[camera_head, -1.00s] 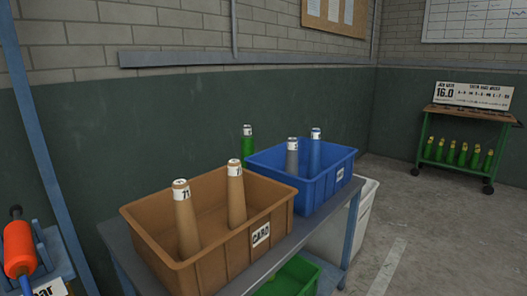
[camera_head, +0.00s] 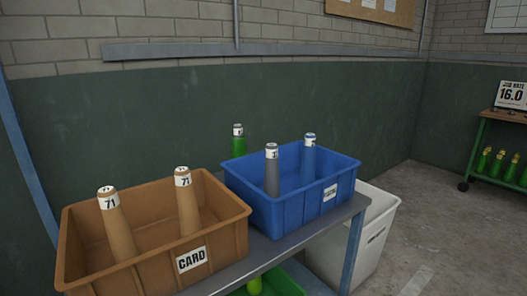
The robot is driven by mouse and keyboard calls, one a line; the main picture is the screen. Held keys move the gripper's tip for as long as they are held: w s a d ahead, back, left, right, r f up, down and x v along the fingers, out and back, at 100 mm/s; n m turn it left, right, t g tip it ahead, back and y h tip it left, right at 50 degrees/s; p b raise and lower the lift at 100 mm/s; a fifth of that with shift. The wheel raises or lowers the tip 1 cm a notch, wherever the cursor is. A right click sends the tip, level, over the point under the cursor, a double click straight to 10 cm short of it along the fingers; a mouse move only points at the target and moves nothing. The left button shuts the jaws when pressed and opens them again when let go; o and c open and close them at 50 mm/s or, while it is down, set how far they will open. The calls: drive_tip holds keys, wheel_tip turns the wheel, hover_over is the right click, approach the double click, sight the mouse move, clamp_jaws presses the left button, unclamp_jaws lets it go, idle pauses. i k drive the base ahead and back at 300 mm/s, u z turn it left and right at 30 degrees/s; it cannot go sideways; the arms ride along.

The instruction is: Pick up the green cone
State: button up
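A green cone (camera_head: 239,144) with a white band near its top stands behind the gap between the brown and blue crates; its lower part is hidden. Part of another green cone (camera_head: 254,286) shows low down, at the green crate (camera_head: 281,281) under the bench, cut by the bottom edge. My gripper is not in view.
A brown crate (camera_head: 212,242) labelled CARD holds two brown cones. A blue crate (camera_head: 293,210) holds a grey and a blue cone. Both stand on a grey bench (camera_head: 265,251). A white bin (camera_head: 377,229) stands beside it. The floor (camera_head: 432,220) at right is clear.

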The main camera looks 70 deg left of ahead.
sight(238, 141)
drive_tip(key=i, duration=2)
drive_tip(key=u, duration=3.85)
drive_tip(key=i, duration=1.05)
drive_tip(key=z, duration=0.05)
